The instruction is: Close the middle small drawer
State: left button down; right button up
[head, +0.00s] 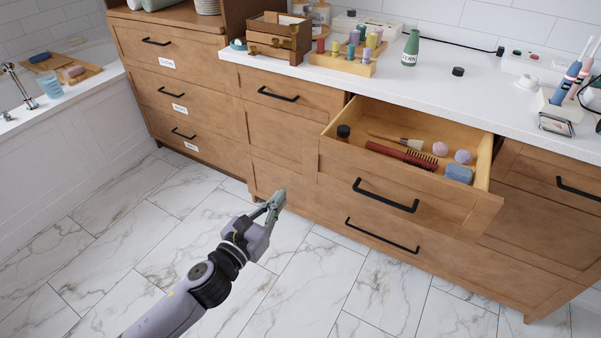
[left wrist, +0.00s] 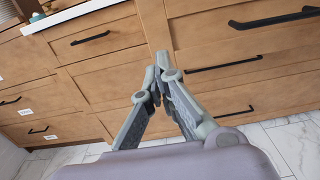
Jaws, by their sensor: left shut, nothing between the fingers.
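The open wooden drawer (head: 478,212) stands pulled out from the middle of the vanity, with a black bar handle (head: 385,196) on its front. Inside are a red comb (head: 402,154), a wooden brush (head: 395,141), a blue block (head: 459,173), two pinkish balls and a dark jar. My left gripper (head: 276,203) is shut and empty, in front of the cabinet, left of and lower than the open drawer and apart from its handle. In the left wrist view its fingertips (left wrist: 160,68) meet before the wooden fronts. My right gripper is not in view.
The white countertop (head: 480,90) holds a green bottle (head: 410,48), a wooden rack of small bottles (head: 343,62) and toothbrushes at the right. Other drawers look closed. A bathtub (head: 60,140) is at the left. The marble floor (head: 330,290) in front is clear.

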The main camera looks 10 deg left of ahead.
aim_at(311, 160)
pick_arm(q)
jog(key=x, duration=1.2)
jog(key=shift+w+f+b, duration=0.1)
jog(key=shift+b, duration=0.2)
jog(key=shift+w+d, duration=0.2)
jog(key=shift+w, duration=0.3)
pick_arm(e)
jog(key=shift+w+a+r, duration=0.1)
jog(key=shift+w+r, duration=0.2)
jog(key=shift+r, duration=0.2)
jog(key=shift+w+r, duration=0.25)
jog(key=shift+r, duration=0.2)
pick_arm(q)
jog(key=shift+w, duration=0.15)
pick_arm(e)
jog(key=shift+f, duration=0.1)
